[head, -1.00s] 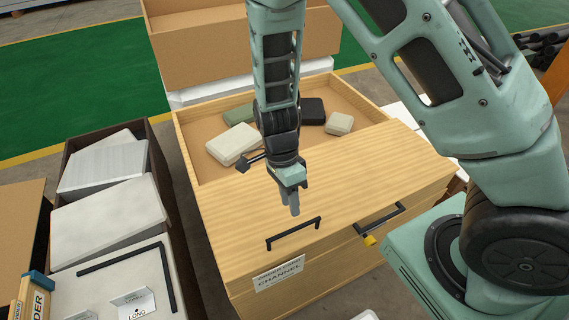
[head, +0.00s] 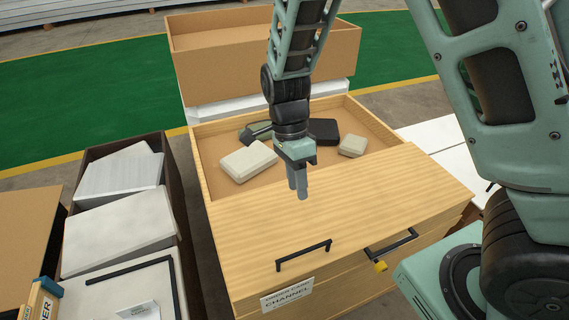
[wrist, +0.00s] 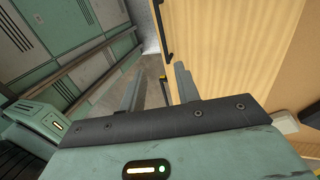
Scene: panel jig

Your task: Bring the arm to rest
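My arm hangs down in front of the wooden drawer cabinet (head: 350,203) in the head view. My gripper (head: 298,192) points down above the cabinet's wooden top, behind the black front handle (head: 304,256). In the wrist view, the two grey fingers of my gripper (wrist: 158,90) stand apart with nothing between them. The gripper is empty. The height of the fingertips above the wood is hard to tell.
Behind the gripper, an open compartment (head: 219,172) holds cream, green and black cases. A second handle with a yellow piece (head: 381,266) is at right. A dark crate (head: 173,171) of pale panels stands left. A cardboard-coloured box (head: 265,58) stands behind.

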